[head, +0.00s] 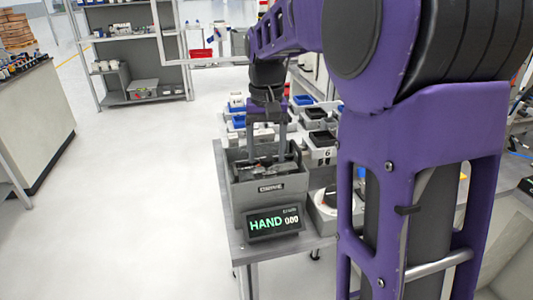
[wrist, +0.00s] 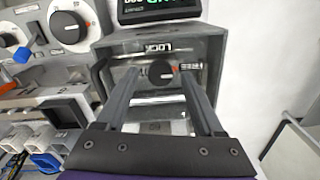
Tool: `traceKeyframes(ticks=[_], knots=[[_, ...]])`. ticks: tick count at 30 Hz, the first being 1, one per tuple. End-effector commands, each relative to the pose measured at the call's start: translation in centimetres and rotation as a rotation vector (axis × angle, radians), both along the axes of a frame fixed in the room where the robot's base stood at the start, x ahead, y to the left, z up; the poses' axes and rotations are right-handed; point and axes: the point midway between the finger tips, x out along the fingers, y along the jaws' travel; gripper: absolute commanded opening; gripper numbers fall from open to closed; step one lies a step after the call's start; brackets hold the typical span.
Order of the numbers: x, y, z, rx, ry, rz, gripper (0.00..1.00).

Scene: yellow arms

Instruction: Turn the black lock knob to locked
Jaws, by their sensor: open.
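The black lock knob (wrist: 161,75) sits on a grey panel (wrist: 213,50) in the middle of the wrist view. An upside-down label reading LOCK is beside it, and a small red mark shows at its right side. My gripper (wrist: 160,82) is open, with one finger on each side of the knob. I cannot tell whether the fingers touch it. In the head view my gripper (head: 268,160) points down into the grey box (head: 270,192). The knob cannot be made out clearly there.
A display (head: 273,222) reading HAND stands at the front of the box. Bins (head: 318,140) crowd the bench at right. The floor at left is clear.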

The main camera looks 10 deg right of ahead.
Motion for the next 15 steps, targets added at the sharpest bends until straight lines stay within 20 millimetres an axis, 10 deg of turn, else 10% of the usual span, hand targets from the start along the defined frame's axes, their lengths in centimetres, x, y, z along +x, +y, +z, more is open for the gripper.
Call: traceKeyframes(ticks=[8,15], knots=[[0.0,0.0,-0.11,0.0,0.0,0.0,0.67],[0.0,0.01,-0.1,0.0,0.0,0.0,0.24]])
